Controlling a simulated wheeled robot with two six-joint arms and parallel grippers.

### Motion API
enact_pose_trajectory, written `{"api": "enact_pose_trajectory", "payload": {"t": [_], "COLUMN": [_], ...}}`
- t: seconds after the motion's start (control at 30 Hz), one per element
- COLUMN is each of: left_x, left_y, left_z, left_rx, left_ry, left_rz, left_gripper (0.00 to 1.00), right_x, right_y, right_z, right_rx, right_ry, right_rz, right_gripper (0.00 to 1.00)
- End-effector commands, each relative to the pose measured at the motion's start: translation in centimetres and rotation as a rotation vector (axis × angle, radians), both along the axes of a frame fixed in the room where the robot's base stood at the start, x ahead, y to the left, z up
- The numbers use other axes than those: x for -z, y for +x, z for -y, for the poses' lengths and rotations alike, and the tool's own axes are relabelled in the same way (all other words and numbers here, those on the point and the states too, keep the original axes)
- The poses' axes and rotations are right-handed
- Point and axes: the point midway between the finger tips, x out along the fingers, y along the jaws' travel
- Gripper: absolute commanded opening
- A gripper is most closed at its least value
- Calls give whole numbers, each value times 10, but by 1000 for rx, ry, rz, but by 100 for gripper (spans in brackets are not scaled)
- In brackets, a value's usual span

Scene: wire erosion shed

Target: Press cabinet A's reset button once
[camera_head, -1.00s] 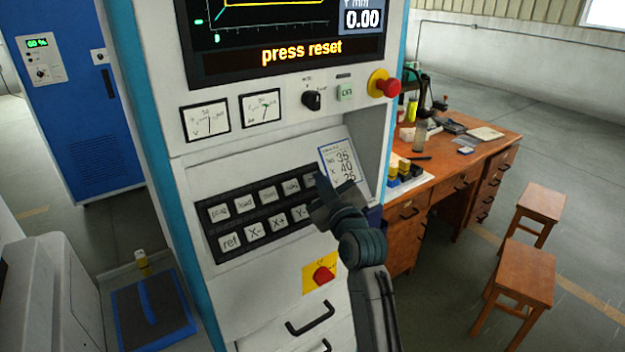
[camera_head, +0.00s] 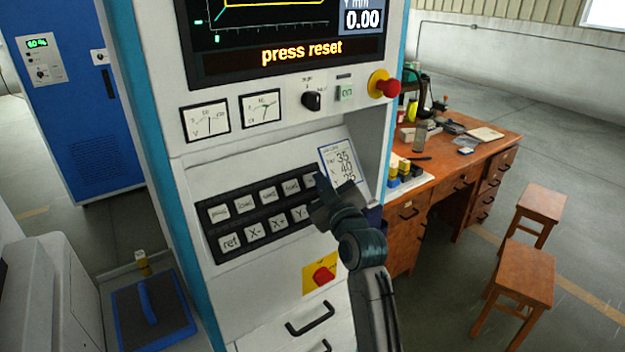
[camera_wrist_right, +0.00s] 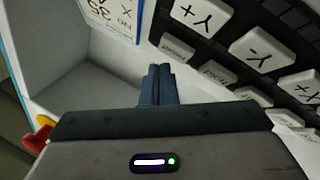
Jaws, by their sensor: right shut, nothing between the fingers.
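A white and blue machine cabinet (camera_head: 240,160) fills the middle of the head view; no letter A is readable on it. Its screen (camera_head: 300,50) reads "press reset". A sloped black keypad (camera_head: 262,214) carries two rows of pale keys; the wrist view shows Y+ (camera_wrist_right: 198,16) and Y- (camera_wrist_right: 262,50) clearly, with the other row's labels too blurred to read surely. My right gripper (camera_head: 322,184) is shut and empty, in front of the keypad's right end, hiding keys there. In the wrist view its fingertips (camera_wrist_right: 159,72) are close to the end key; contact cannot be told. My left gripper is out of view.
A red mushroom button (camera_head: 387,87) sticks out at upper right, and a red knob on yellow (camera_head: 322,275) sits below the keypad. A label card (camera_head: 340,163) stands right of the keypad. A wooden desk (camera_head: 460,160) and stools (camera_head: 520,275) are at right.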

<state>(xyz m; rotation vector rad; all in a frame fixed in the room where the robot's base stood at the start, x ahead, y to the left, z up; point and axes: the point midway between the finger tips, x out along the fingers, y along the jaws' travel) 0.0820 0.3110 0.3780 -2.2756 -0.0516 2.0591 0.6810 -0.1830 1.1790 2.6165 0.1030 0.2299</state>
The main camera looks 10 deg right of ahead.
Motion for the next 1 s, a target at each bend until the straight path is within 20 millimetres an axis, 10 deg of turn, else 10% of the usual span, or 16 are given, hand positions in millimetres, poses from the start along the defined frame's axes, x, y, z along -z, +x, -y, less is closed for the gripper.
{"api": "enact_pose_trajectory", "payload": {"t": [1.0], "left_x": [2], "left_y": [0], "left_z": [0], "left_rx": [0], "left_ry": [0], "left_rz": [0], "left_gripper": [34], "right_x": [4], "right_y": [6], "right_z": [-2], "right_rx": [0], "right_ry": [0], "right_rz": [1], "right_gripper": [0]}}
